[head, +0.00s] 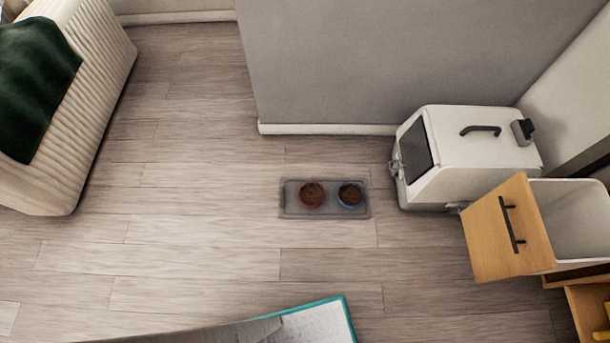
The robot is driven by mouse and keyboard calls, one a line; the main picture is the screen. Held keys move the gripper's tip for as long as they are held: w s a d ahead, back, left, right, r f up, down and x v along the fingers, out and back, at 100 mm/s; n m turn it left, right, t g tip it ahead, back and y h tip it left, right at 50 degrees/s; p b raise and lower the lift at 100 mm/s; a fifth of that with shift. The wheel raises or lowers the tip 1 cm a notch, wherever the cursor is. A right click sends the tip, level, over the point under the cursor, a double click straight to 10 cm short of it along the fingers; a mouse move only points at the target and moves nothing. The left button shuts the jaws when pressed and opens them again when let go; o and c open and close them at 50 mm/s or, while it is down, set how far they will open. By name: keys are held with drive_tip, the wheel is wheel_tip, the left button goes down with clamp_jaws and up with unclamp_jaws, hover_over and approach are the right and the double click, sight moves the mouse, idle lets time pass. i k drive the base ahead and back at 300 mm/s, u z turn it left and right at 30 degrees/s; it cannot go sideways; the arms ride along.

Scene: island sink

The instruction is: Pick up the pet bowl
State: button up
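Two small pet bowls sit side by side on a grey mat (290,209) on the wood floor, near the middle of the head view. The left bowl (312,204) has a red rim and the right bowl (349,204) has a blue rim. Both hold brown food. Which of the two the task means cannot be told from the picture. My gripper is not in view.
A white litter box (470,150) stands right of the mat. An open wooden-front drawer (495,235) juts out at lower right. A white ribbed sofa (95,85) is at left. A grey wall (370,60) rises behind. Floor left of the mat is clear.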

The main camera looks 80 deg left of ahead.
sight(311, 194)
drive_tip(key=u, duration=2)
